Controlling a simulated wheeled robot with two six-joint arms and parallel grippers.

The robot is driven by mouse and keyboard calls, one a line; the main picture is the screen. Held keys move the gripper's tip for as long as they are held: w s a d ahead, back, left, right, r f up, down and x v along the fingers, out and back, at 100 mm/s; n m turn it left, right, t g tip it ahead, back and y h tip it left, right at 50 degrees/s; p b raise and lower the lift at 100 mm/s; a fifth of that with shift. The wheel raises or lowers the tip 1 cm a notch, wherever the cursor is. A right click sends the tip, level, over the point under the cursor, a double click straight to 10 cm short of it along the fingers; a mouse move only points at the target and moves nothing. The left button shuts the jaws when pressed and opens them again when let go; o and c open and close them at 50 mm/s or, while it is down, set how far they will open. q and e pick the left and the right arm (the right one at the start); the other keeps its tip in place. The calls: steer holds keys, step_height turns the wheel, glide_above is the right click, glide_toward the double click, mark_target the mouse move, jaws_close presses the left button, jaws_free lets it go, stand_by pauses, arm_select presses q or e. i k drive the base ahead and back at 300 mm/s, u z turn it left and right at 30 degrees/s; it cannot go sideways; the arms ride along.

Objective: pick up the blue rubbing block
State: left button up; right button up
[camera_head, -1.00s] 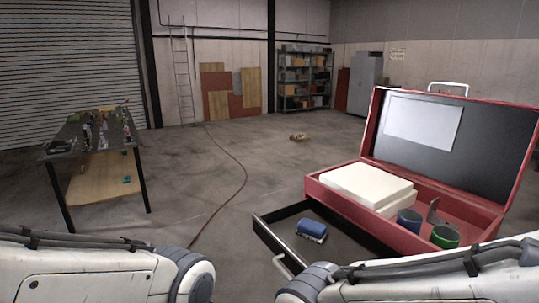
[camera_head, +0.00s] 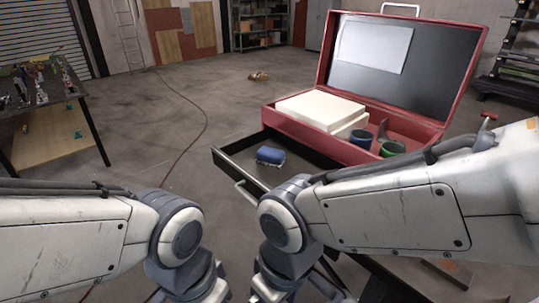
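The blue rubbing block (camera_head: 271,155) lies in the open black drawer (camera_head: 228,157) at the front of a red toolbox (camera_head: 297,132). It has a blue top and a paler lower edge. Both of my arms reach in from the lower corners, and their wrist parts run off the bottom of the picture. Neither gripper's fingers show. The right arm's joint is just in front of the drawer, below the block, and the block itself is unobstructed.
The toolbox's lid is up; inside are a white stack (camera_head: 320,110), a blue cylinder (camera_head: 360,139) and a green cylinder (camera_head: 392,148). A cluttered table (camera_head: 40,100) stands at left. A red cable (camera_head: 190,140) crosses the floor. A shelf rack (camera_head: 515,60) stands at right.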

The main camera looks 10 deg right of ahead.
mark_target(275, 158)
steer(key=u, duration=0.8)
steer(key=i, duration=4.2)
steer(key=z, duration=3.45)
